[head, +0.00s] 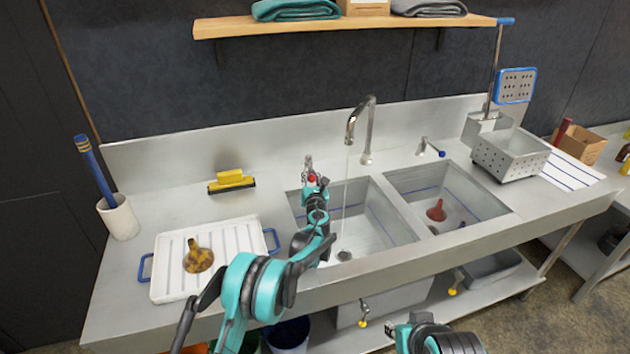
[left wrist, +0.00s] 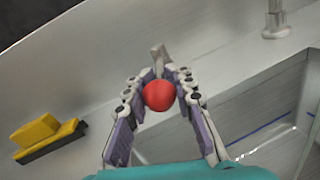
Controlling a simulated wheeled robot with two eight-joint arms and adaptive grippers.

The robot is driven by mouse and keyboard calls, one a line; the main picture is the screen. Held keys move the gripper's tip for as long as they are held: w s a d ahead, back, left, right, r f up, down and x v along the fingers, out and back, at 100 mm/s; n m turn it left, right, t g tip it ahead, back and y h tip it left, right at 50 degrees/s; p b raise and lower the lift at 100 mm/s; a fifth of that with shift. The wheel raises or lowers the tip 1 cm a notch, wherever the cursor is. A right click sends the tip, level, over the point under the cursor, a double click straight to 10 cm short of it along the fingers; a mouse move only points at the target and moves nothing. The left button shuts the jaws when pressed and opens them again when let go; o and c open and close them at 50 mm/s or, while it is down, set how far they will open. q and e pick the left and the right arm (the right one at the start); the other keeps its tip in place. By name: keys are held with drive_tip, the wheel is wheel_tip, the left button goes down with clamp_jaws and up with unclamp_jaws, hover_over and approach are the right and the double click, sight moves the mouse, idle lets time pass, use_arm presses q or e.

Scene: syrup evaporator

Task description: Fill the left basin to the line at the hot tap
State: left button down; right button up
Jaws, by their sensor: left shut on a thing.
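The hot tap's red knob (head: 312,178) stands behind the left basin's back left corner. My left gripper (head: 311,184) is shut on it; in the left wrist view the red knob (left wrist: 158,95) sits between the two fingers. A thin stream of water (head: 345,190) falls from the spout (head: 351,128) into the left basin (head: 385,213). A drain (head: 344,255) shows on its floor; I cannot make out a water level. A blue line (left wrist: 262,134) runs along the basin wall in the left wrist view. Part of my right arm shows at the bottom; its fingers are unclear.
The right basin (head: 470,190) holds a red funnel (head: 436,211). A blue-tipped tap lever (head: 432,147) stands behind it. A white ridged tray (head: 223,237) with a brown-yellow funnel (head: 197,258) lies left of the basins.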

use_arm(q)
drive_tip(key=shift+a+m+h, duration=0.55)
drive_tip(key=shift+m+h, duration=0.05)
drive_tip(key=shift+h, duration=0.3)
drive_tip(key=shift+a+m+h, duration=0.55)
drive_tip(key=shift+m+h, duration=0.05)
drive_tip(key=shift+h, duration=0.3)
drive_tip(key=c, duration=1.2)
unclamp_jaws()
drive_tip(key=shift+s, duration=0.1)
drive_tip(key=s, duration=0.8)
drive_tip(key=s+a, duration=0.1)
drive_tip(key=s, duration=0.2)
drive_tip(key=shift+s+a, duration=0.1)
drive_tip(key=shift+s, duration=0.3)
